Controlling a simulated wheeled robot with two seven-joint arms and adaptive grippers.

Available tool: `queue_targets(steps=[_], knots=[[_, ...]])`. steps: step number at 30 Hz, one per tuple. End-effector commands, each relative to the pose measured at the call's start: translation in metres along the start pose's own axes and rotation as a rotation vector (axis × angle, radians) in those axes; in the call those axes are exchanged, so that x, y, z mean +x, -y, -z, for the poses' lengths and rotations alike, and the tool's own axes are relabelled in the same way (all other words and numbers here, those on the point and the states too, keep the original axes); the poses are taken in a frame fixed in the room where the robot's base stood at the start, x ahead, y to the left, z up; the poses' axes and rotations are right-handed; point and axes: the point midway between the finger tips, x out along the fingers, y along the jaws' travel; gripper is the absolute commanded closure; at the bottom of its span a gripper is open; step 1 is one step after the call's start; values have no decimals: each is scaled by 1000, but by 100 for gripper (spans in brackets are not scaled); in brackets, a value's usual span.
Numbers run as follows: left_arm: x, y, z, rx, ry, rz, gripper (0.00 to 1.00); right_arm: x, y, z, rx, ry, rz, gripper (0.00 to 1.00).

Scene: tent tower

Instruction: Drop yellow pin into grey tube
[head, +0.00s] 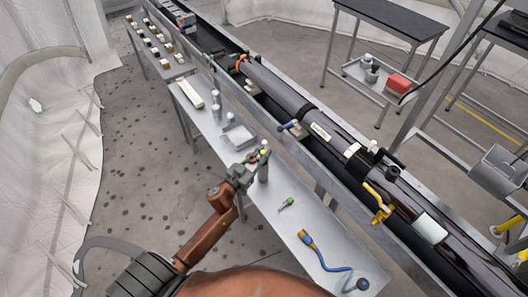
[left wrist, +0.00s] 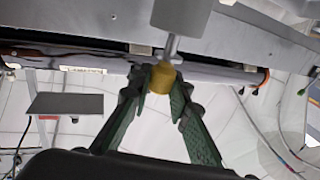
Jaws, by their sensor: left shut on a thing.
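My left gripper (head: 258,156) is shut on the yellow pin (head: 265,150) over the grey bench. In the left wrist view the fingertips (left wrist: 164,84) pinch the pin's yellow head (left wrist: 162,78). In the head view the grey tube (head: 263,172) stands upright on the bench, right below the pin and close to the fingers. I cannot tell whether the shaft's end is inside the tube. My right gripper is not in view.
A long black tube assembly on a metal frame (head: 330,135) runs beside the bench on the right.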

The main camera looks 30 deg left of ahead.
Motion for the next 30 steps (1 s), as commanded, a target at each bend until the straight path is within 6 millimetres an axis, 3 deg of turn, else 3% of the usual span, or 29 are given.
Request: queue_targets(steps=[11,12,20,30], knots=[[0,0,-2,0,-1,0,100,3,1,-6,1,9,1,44],[0,0,-3,0,-1,0,82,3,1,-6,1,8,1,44],[0,0,-3,0,0,0,64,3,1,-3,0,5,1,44],[0,0,-3,0,0,0,62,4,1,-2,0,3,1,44]])
